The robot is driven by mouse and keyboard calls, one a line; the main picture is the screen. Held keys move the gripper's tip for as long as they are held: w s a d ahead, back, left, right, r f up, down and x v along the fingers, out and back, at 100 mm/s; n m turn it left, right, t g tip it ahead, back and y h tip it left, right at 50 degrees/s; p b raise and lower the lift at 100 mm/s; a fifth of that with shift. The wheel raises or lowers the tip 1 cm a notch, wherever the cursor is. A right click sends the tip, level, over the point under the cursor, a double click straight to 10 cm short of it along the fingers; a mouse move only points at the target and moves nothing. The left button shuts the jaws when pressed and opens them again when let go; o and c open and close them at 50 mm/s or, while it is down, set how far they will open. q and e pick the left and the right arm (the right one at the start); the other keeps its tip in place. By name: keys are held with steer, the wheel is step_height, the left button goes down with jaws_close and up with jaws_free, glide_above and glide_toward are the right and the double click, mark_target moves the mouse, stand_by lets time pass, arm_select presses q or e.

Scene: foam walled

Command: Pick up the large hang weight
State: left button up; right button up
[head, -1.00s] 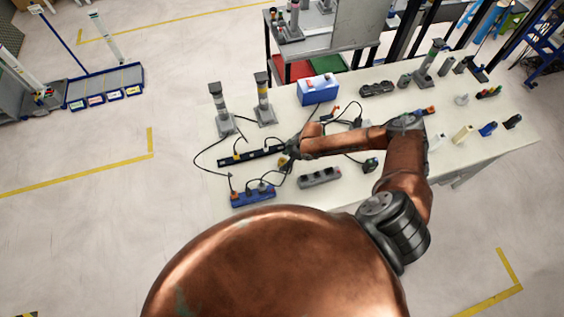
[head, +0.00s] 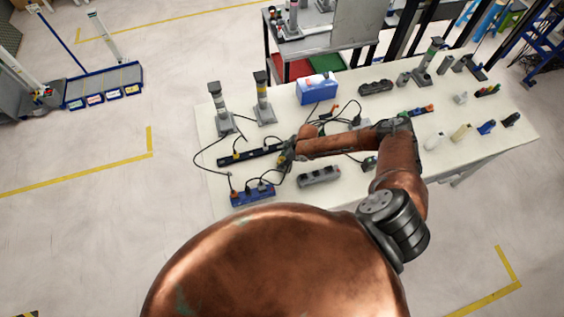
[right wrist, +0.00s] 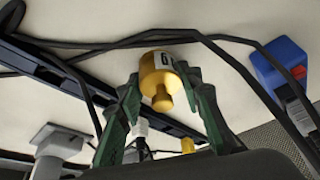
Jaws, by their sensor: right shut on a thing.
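A brass hang weight (right wrist: 158,72) with a white label and a small knob sits between the green fingers of my right gripper (right wrist: 161,80) in the right wrist view. The fingers are shut on it from both sides. In the head view my right gripper (head: 287,154) is over the left part of the table, beside the black power strip, and the weight shows only as a small yellow patch there. Whether the weight touches the table is hard to tell. A second, smaller brass piece (right wrist: 187,145) shows below the fingers in the right wrist view. My left gripper is not in view.
The white table (head: 230,180) holds a black power strip (head: 250,154), a blue power strip (head: 252,196), a grey strip (head: 319,177) and a blue box (head: 317,88). Two upright posts (head: 220,108) stand behind. Black cables (right wrist: 240,70) run close around the gripper.

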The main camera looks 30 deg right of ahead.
jaws_close()
steer(key=shift+w, duration=0.1)
steer(key=shift+r, duration=0.1)
